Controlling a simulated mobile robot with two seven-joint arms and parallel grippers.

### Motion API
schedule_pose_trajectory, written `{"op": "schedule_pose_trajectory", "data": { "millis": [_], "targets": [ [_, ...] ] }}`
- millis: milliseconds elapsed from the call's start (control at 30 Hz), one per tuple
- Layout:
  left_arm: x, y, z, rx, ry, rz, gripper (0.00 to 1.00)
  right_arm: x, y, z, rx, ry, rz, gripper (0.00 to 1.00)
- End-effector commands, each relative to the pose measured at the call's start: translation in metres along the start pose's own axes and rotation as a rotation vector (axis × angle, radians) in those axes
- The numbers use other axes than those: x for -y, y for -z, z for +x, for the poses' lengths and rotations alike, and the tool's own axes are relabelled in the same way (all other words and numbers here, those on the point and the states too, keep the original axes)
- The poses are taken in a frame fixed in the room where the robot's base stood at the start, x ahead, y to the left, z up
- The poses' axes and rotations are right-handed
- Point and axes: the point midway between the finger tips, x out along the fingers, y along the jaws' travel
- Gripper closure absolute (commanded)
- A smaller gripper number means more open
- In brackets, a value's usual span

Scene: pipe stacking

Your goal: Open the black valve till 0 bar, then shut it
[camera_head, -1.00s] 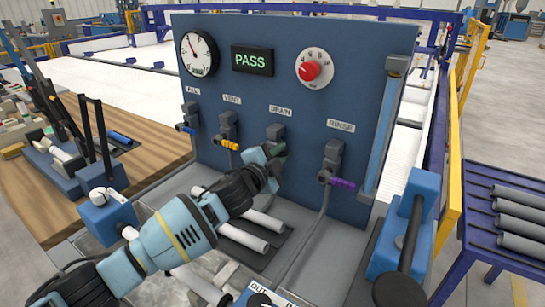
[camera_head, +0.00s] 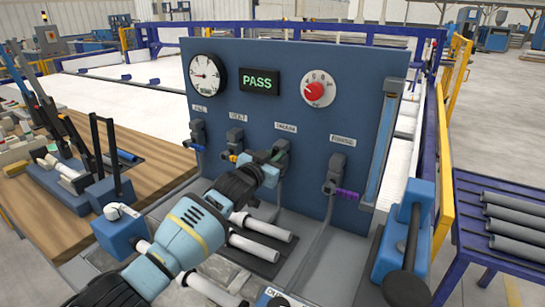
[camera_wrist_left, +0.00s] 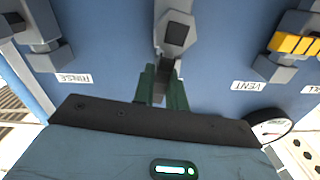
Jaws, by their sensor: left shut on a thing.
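The panel's third valve (camera_head: 282,146), labelled DRAIN, has a grey body and a dark handle. It also shows at the top middle of the wrist view (camera_wrist_left: 176,32). My left gripper (camera_head: 272,159) is at this valve, its fingers closed around the handle; in the wrist view the greenish fingers (camera_wrist_left: 162,86) flank the dark lever and hide part of it. The pressure gauge (camera_head: 207,75) is white and round; its needle points leftward, but I cannot read the figures. My right gripper is not in view.
Beside the gauge are a green PASS display (camera_head: 259,81) and a red knob (camera_head: 315,90). Neighbouring valves have blue (camera_head: 197,148), yellow (camera_head: 233,157) and purple (camera_head: 346,194) handles. Pale pipes (camera_head: 262,226) lie below. A blue clamp (camera_head: 408,215) stands at right.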

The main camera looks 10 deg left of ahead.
Motion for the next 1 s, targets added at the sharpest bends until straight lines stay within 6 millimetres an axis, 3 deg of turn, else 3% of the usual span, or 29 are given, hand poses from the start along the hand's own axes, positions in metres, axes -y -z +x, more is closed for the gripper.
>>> {"op": "schedule_pose_trajectory", "data": {
  "millis": [400, 933, 967, 1000],
  "targets": [
    [0.001, 0.002, 0.0, -0.003, 0.001, -0.175, 1.0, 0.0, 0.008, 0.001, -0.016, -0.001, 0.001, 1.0],
    [0.001, 0.002, 0.0, -0.002, 0.002, -0.197, 1.0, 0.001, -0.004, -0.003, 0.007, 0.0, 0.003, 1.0],
    [0.001, 0.002, 0.0, -0.002, 0.002, -0.197, 0.82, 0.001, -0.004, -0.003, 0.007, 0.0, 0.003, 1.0],
    [0.001, 0.002, 0.0, -0.002, 0.002, -0.196, 0.77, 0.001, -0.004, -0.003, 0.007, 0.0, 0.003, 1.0]
  ]
}}
